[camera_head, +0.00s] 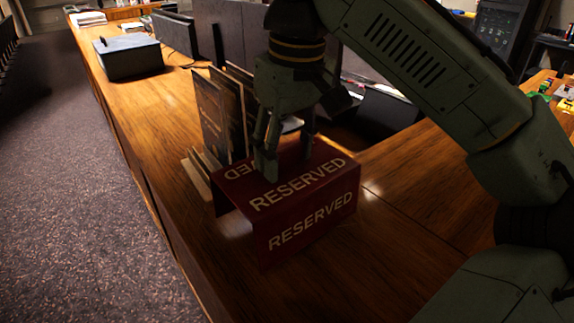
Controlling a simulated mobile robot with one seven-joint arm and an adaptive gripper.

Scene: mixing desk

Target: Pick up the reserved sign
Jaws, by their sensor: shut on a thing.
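The reserved sign (312,222) is a dark red folded sign with pale "RESERVED" lettering on its faces. It is upright at the wooden desk's near part, in the middle of the head view. My gripper (285,160) points down at the sign's top from behind, with its fingers at the sign's upper edge. The gripper is shut on the sign. The exact contact of the fingers is partly hidden in shadow. I cannot tell whether the sign's lower edge touches the desk.
Dark upright books or boards (222,115) stand just behind and left of the sign. A black box (129,57) and dark monitors (175,34) are farther back on the wooden desk (175,100). Bare desk lies right of the sign; carpeted floor (70,180) lies left.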

